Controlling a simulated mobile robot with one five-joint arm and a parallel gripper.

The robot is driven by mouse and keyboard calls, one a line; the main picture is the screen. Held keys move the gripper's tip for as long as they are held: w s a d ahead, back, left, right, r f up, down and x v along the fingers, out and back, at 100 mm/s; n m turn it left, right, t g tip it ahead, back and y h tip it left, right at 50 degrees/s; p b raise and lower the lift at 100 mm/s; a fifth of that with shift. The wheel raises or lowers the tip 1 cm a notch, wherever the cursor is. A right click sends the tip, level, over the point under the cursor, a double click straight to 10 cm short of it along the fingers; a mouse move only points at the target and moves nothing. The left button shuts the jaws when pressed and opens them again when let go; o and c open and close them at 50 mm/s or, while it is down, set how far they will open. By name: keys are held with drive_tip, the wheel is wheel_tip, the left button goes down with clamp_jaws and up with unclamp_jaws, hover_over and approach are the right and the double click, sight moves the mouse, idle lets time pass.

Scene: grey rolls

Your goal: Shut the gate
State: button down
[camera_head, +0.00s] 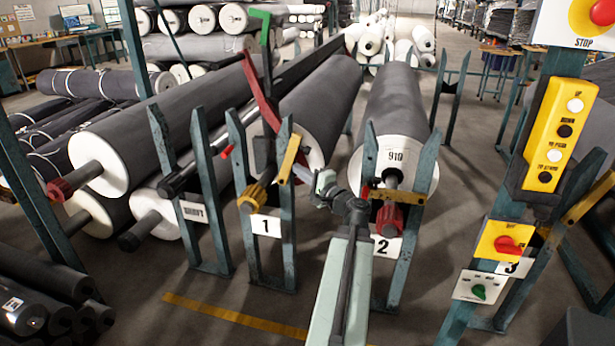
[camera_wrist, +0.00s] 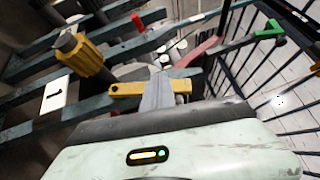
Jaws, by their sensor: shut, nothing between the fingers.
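Stand 1 (camera_head: 287,215) has a yellow gate bar (camera_head: 289,158) that tilts steeply up at its right upright, not lying across the slot. In the wrist view the yellow gate bar (camera_wrist: 150,88) lies just behind my fingers; whether they touch it I cannot tell. My gripper (camera_head: 325,181) is shut and empty, right of stand 1 and left of stand 2; its fingers (camera_wrist: 159,92) point ahead in the wrist view. Stand 2 (camera_head: 368,148) has its yellow bar (camera_head: 398,196) lying level across the slot.
A yellow knob (camera_head: 252,196) sits in stand 1 and a red one (camera_head: 389,219) in stand 2. A yellow button box (camera_head: 555,135) stands at right. Grey rolls (camera_head: 325,105) lie behind the stands.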

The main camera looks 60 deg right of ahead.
drive_tip(key=s+d+m+h+b, duration=0.1)
drive_tip(key=s+d+m+h, duration=0.4)
drive_tip(key=s, duration=0.4)
drive_tip(key=w+d+r+p, duration=0.1)
drive_tip(key=w+d, duration=0.1)
drive_tip(key=w, duration=0.4)
drive_tip(key=w+d+r+n+p, duration=0.1)
drive_tip(key=w+d+r+p, duration=0.1)
drive_tip(key=w, duration=0.4)
drive_tip(key=shift+w+d+r+y, duration=0.25)
drive_tip(key=shift+w+d+y, duration=0.05)
drive_tip(key=shift+d, duration=0.05)
drive_tip(key=shift+d+r+p, duration=0.1)
drive_tip(key=shift+p, duration=0.25)
